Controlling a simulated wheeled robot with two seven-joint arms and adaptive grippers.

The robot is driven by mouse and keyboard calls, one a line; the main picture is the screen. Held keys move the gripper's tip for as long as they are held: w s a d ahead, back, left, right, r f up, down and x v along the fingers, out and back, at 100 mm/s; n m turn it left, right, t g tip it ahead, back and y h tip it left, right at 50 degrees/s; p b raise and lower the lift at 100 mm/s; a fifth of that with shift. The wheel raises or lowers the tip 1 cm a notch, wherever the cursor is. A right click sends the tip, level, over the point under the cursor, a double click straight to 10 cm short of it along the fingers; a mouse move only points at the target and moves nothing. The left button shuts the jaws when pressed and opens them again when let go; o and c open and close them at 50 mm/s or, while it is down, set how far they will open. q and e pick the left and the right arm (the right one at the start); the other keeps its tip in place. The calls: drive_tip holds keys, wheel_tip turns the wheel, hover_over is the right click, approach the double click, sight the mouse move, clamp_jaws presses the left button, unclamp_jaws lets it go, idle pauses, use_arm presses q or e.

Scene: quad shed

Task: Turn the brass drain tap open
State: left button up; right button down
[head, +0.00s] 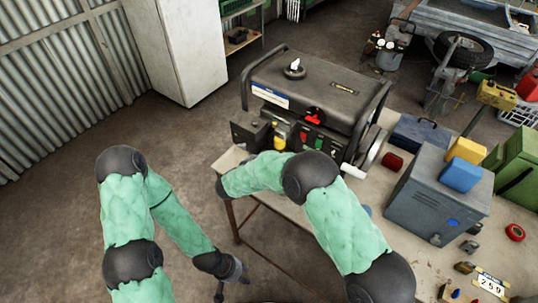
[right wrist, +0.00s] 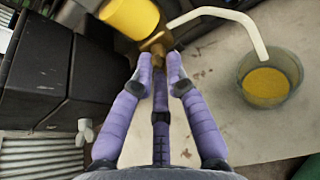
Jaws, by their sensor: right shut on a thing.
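The brass drain tap (right wrist: 156,43) shows in the right wrist view, just below a yellow cylinder (right wrist: 130,14). My right gripper (right wrist: 160,62) has its purple fingers closed around the lower end of the tap, partly hiding it. In the head view the tap is hidden behind my right forearm, and so is most of the right gripper. My left gripper (head: 232,280) hangs off the left front side of the table, low and empty, with its fingers apart.
A generator (head: 318,90) stands on the table (head: 385,215). A clear bowl (right wrist: 290,88) with yellow contents sits right of the tap, under a curved white tube (right wrist: 222,14). A black box (right wrist: 30,80) is close on the left. A grey metal box (head: 430,200) stands at right.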

drive_tip(key=shift+s+f+n+g+p, duration=0.2)
drive_tip(key=shift+f+n+g+p, duration=0.1)
drive_tip(key=shift+f+n, duration=0.1)
drive_tip(key=shift+d+h, duration=0.1)
drive_tip(key=shift+h, duration=0.2)
drive_tip(key=c, duration=1.3)
unclamp_jaws()
drive_tip(key=shift+r, duration=0.2)
drive_tip(key=shift+v, duration=3.7)
